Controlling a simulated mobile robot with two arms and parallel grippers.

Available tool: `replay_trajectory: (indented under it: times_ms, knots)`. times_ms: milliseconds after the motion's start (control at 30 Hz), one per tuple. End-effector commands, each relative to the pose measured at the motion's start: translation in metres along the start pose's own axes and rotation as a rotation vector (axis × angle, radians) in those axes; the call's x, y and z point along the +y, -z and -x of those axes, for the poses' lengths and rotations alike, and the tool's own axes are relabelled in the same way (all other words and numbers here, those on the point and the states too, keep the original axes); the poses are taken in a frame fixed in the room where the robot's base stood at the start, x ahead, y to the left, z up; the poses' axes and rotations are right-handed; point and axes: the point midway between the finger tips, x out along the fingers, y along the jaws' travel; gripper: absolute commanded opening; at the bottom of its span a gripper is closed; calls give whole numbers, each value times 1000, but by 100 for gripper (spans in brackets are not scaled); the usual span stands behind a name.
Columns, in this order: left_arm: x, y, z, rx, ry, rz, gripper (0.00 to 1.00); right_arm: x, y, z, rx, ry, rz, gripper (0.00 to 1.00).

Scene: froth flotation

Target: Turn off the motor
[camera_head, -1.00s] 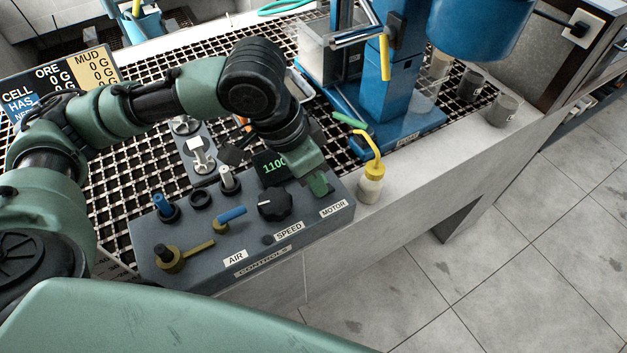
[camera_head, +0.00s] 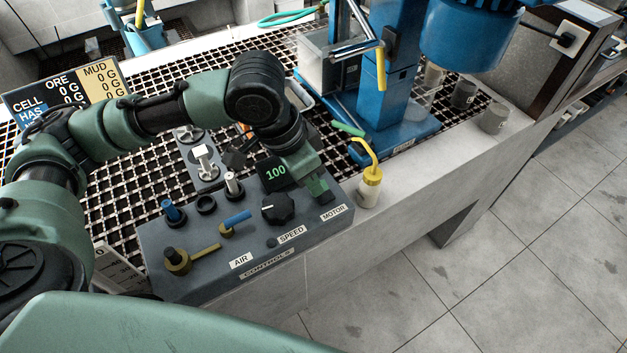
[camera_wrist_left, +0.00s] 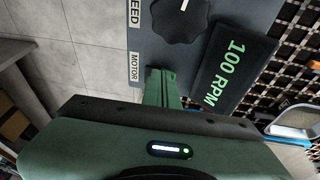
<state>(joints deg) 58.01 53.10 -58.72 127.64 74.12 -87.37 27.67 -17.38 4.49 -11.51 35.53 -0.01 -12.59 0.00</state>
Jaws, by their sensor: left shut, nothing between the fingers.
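The grey control box (camera_head: 205,275) sits at the near edge of the bench. It bears the labels AIR, SPEED and MOTOR (camera_head: 333,212). My left gripper (camera_head: 320,192) is shut and empty, its fingertips down at the box's right end just behind the MOTOR label. The motor switch itself is hidden by the fingers. The black speed knob (camera_head: 278,208) is left of the gripper. The small display (camera_head: 275,173) reads 100, and 100 RPM in the left wrist view (camera_wrist_left: 232,75). There the closed fingers (camera_wrist_left: 160,75) point at the box beside the MOTOR label. My right gripper is not in view.
A yellow-capped wash bottle (camera_head: 370,187) stands right of the box. The blue flotation machine (camera_head: 385,85) rises behind it, with grey cups (camera_head: 495,117) to its right. Blue and brass valve handles (camera_head: 235,218) are on the box's left part. Floor at right is clear.

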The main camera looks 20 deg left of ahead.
Motion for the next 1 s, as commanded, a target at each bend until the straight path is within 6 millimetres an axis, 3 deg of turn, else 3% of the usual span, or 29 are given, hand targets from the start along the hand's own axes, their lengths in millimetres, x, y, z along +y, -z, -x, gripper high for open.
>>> replay_trajectory:
  times_ms: [267, 567, 633, 800, 1000]
  knots:
    - [-1, 5, 12, -1, -1, 1, 0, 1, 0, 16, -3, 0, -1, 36]
    - [-8, 23, 46, -2, -1, 3, 0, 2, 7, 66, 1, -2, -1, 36]
    - [-2, 21, 54, 6, 1, -2, 0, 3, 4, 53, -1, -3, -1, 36]
    - [12, 21, 91, 5, 2, -2, 0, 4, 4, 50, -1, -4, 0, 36]
    - [22, 21, 120, 3, 0, 0, 0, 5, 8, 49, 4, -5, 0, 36]
